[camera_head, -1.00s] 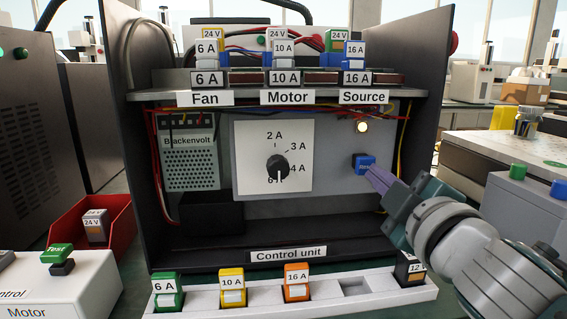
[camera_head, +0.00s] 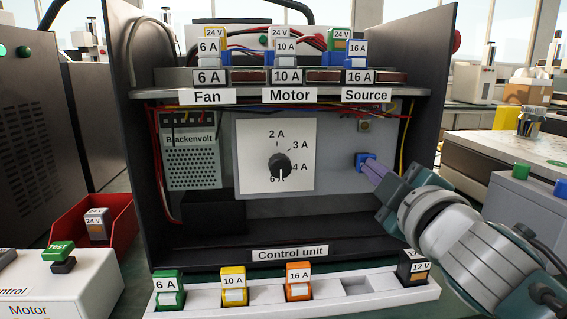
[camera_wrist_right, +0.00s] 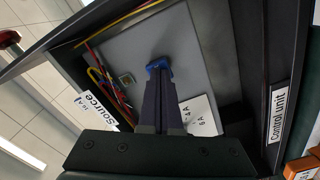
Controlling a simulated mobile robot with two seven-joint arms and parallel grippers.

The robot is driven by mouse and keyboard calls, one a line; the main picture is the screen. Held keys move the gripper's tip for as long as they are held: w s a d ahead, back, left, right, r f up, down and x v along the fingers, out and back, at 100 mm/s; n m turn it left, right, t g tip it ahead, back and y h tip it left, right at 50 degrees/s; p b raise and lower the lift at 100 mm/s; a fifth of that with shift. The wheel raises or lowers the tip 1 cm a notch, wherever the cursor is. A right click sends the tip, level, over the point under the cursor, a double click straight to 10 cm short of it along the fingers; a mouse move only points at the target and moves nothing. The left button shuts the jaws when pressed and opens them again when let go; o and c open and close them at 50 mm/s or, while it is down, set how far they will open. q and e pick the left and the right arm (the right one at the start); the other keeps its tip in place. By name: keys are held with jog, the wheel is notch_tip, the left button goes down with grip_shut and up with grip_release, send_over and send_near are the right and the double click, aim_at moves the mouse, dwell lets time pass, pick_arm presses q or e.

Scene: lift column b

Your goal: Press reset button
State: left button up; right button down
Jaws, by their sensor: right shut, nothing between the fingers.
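The blue reset button (camera_head: 364,159) sits on the grey back panel of the control unit, right of the white dial plate. It also shows in the wrist view (camera_wrist_right: 158,64), just past my fingertips. My right gripper (camera_head: 373,171) is shut and empty, its purple fingers reaching the button's lower right. The fingertips appear to touch the button and cover part of its face. In the wrist view the closed fingers (camera_wrist_right: 160,80) end at the button. I cannot tell how far it is pushed in. My left gripper is not in view.
A small indicator lamp (camera_head: 363,125) above the button is dark. The dial (camera_head: 281,166) is left of it. Dark side walls (camera_head: 432,90) enclose the panel. A white fuse tray (camera_head: 380,295) lies in front, and a red bin (camera_head: 118,218) stands at left.

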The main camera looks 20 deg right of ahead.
jog(key=shift+w, duration=0.1)
dwell(0.3)
jog(key=shift+p+v, duration=0.3)
jog(key=shift+v, duration=0.9)
jog(key=v, duration=0.5)
jog(key=shift+d+p, duration=0.1)
jog(key=shift+p, duration=0.2)
